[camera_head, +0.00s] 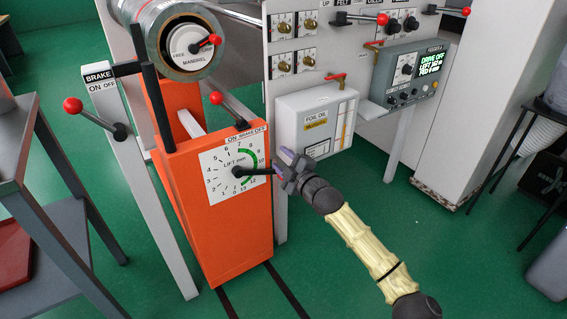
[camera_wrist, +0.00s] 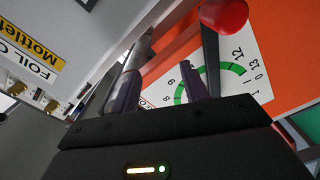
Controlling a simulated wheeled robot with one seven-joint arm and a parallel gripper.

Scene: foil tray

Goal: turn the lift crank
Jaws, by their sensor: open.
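The lift crank (camera_head: 258,171) is a black arm on the lift dial (camera_head: 218,187), on the front of an orange post. In the head view it points right from the hub, and its outer end is hidden behind my gripper (camera_head: 284,173). The wrist view shows the crank arm (camera_wrist: 210,55) rising to a red ball knob (camera_wrist: 224,13). My gripper (camera_wrist: 161,88) is open there, with two dark purple fingers. The crank arm and knob appear just right of the right finger, not between the fingers. I cannot tell whether they touch.
A brake lever with a red knob (camera_head: 217,98) stands above the dial. The foil oil box (camera_head: 300,112) is behind my gripper on the right. A grey brake post (camera_head: 150,200) stands left of the orange post (camera_head: 235,245). Green floor (camera_head: 330,280) is open at the front.

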